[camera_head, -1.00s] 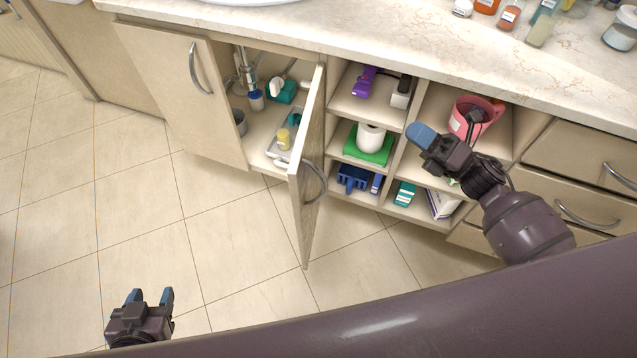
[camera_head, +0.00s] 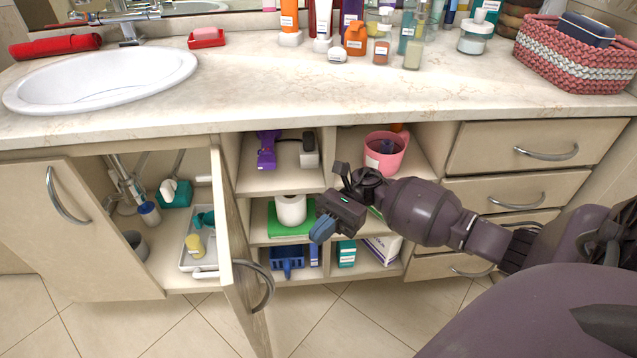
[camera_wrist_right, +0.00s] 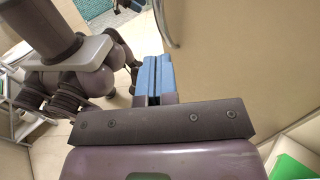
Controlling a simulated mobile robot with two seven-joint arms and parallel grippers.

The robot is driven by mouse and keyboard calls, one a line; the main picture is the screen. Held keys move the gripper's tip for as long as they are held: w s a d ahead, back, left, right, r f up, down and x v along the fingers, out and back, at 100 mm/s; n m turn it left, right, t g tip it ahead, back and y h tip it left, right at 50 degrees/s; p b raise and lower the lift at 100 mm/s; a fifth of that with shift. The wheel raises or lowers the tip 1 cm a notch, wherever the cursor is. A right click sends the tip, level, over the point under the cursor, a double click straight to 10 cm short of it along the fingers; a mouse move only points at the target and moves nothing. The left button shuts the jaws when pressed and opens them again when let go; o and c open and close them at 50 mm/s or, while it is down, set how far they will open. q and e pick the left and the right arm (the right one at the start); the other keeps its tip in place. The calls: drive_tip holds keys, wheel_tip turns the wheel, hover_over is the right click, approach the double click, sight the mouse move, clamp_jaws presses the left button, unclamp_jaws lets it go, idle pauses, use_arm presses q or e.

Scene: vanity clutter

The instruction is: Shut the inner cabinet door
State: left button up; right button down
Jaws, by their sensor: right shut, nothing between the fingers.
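The inner cabinet door (camera_head: 240,270) is the right-hand door of the sink cabinet, beside the open shelves. It stands wide open, jutting out toward me, with its curved metal handle (camera_head: 262,287) on the face toward the shelves. My right gripper (camera_head: 322,229) is shut and empty in front of the shelves, to the right of this door and apart from it. In the right wrist view its blue fingers (camera_wrist_right: 153,76) are together, with a beige panel and part of a handle (camera_wrist_right: 165,22) ahead, apparently this door. My left gripper is out of view.
The outer cabinet door (camera_head: 85,235) also stands open at left. The shelves hold a pink mug (camera_head: 385,152), a white roll (camera_head: 291,210) and a blue basket (camera_head: 287,260). The counter above is crowded.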

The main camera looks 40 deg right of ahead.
use_arm(q)
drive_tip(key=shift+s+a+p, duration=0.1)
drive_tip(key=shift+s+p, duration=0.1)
drive_tip(key=shift+p, duration=0.1)
use_arm(e)
drive_tip(key=s+a, duration=0.2)
drive_tip(key=a, duration=0.8)
drive_tip(key=shift+a, duration=0.25)
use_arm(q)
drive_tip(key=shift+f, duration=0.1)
